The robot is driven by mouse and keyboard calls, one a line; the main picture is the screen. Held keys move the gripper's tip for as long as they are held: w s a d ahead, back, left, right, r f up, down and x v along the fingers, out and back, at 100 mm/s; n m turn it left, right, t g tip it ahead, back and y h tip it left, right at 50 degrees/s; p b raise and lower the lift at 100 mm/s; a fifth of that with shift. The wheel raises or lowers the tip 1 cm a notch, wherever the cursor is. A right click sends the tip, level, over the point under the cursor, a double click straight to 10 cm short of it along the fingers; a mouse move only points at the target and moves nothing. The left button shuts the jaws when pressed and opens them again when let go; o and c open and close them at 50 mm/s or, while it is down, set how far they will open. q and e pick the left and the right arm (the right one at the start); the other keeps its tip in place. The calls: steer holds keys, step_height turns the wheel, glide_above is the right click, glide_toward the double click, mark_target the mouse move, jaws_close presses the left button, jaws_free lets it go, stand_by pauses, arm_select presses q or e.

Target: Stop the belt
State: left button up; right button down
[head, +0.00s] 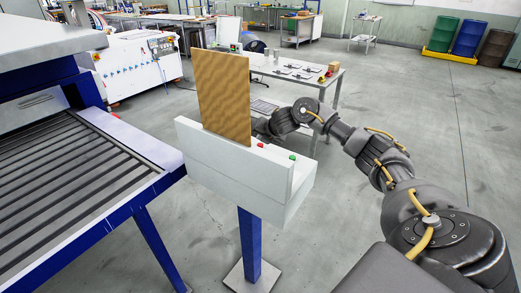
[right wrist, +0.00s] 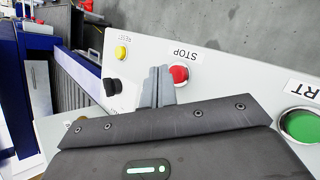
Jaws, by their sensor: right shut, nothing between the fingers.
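The control box (head: 235,165) stands on a blue post beside the roller belt (head: 70,180). In the right wrist view its face carries a red button (right wrist: 179,74) labelled STOP, a yellow button (right wrist: 121,52) labelled RESET, a black knob (right wrist: 110,87) and a green button (right wrist: 301,125) by a partly visible START label. The red button (head: 260,145) and green button (head: 292,157) also show in the head view. My right gripper (right wrist: 160,72) is shut and empty, its fingertips just beside the red button; contact cannot be told. In the head view the brown board partly hides this gripper. My left gripper is out of view.
The brown board (head: 224,95) rises upright from the control box and blocks part of the head view. A white table (head: 300,73) with small items stands behind. Several drums (head: 468,36) stand at the back right. The floor right of the box is open.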

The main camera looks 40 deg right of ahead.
mark_target(262, 146)
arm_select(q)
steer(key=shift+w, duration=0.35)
arm_select(e)
steer(key=shift+f, duration=0.1)
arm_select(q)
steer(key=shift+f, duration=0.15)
arm_select(e)
steer(key=shift+f, duration=0.1)
stand_by(1.4)
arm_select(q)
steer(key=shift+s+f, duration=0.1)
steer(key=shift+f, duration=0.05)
arm_select(e)
steer(key=shift+f, duration=0.3)
arm_select(q)
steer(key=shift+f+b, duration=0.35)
steer(key=shift+b, duration=0.2)
arm_select(e)
steer(key=shift+f, duration=0.55)
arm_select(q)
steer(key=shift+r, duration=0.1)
arm_select(e)
steer(key=shift+r, duration=0.1)
arm_select(q)
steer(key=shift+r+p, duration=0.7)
steer(key=shift+p, duration=0.1)
arm_select(e)
steer(key=shift+r, duration=0.85)
